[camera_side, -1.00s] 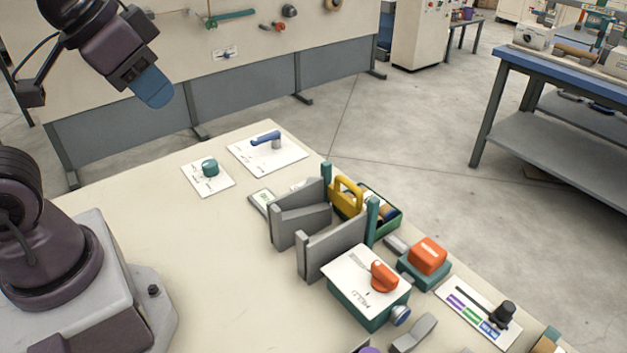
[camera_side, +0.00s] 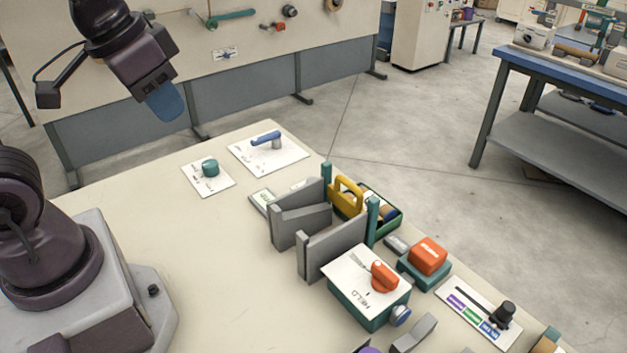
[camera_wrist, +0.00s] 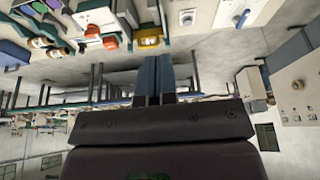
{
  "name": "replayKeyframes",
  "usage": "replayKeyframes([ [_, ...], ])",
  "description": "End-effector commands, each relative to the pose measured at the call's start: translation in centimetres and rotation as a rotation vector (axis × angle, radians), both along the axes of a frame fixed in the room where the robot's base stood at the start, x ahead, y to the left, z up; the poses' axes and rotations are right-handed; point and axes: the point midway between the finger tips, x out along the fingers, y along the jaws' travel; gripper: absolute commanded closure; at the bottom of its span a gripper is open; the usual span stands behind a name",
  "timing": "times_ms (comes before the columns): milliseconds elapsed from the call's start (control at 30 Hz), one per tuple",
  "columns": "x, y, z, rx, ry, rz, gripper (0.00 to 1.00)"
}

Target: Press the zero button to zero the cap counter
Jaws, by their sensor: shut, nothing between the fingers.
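My gripper (camera_side: 165,103) hangs in the air at the upper left of the side view, well above the table's far left corner, with its blue fingers shut and empty. The shut fingers also show in the wrist view (camera_wrist: 153,80), touching nothing. A small flat box with a pale display-like face (camera_side: 262,200) lies on the table left of the grey upright plates. It may be the cap counter, but its markings are too small to read. I cannot make out which part is the zero button.
A teal knob (camera_side: 210,168) and a blue lever (camera_side: 265,137) sit on white plates. Grey upright plates (camera_side: 301,222), a yellow handle (camera_side: 346,193), a box with an orange knob (camera_side: 384,277) and an orange block (camera_side: 428,256) crowd the right. The table's left middle (camera_side: 190,250) is clear.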

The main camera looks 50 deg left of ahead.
Motion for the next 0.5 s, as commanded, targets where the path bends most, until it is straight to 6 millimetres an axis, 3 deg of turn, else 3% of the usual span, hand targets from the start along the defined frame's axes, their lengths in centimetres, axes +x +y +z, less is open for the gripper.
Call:
replayKeyframes([
  [200,3.9,1.5,-3.5,0.018,0.135,0.017,1.00],
  [500,11.3,4.0,-9.5,0.072,0.151,-0.074,1.00],
])
